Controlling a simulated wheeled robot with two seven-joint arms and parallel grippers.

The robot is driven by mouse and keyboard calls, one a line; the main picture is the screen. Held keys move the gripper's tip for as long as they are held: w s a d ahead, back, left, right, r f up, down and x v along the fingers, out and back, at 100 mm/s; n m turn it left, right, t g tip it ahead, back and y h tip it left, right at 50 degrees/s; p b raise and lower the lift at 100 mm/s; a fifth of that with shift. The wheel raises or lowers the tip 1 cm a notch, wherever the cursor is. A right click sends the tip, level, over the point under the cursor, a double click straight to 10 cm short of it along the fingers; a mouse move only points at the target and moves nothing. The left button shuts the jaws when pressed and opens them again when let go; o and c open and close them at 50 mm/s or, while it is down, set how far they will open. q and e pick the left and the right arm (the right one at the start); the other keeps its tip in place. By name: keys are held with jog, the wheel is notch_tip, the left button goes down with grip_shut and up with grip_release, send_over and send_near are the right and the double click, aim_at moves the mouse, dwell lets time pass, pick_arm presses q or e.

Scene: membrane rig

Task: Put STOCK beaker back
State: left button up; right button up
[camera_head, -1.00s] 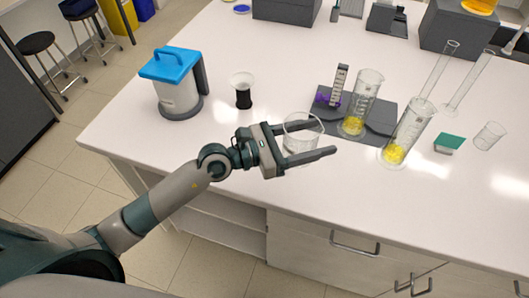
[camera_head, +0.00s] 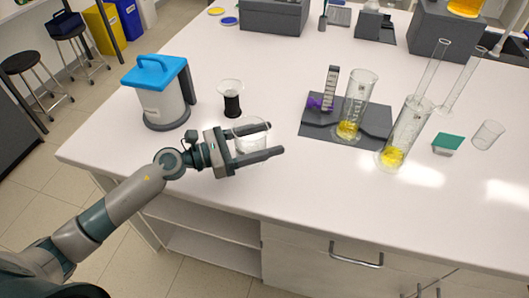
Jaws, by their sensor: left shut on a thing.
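My left gripper (camera_head: 276,139) is shut on a clear glass beaker (camera_head: 250,139), which sits between its two long fingers near the front of the white bench. The beaker looks empty, and I can read no label on it. I cannot tell whether its base touches the bench. Another small clear beaker (camera_head: 488,135) stands at the right, beside a green-topped block. My right gripper is not in view.
A blue-lidded canister (camera_head: 163,100) and a dark-based cup (camera_head: 231,100) stand behind my gripper. A grey mat (camera_head: 323,131) with a yellow-filled cylinder (camera_head: 354,108) lies to the right. Another tilted-looking cylinder (camera_head: 403,138) stands beside it. Bench front is clear.

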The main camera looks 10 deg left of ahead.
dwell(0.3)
pick_arm(q)
jog(key=shift+f, duration=2)
jog(key=shift+f, duration=0.1)
jog(key=o, duration=1.2)
jog(key=shift+o, duration=0.2)
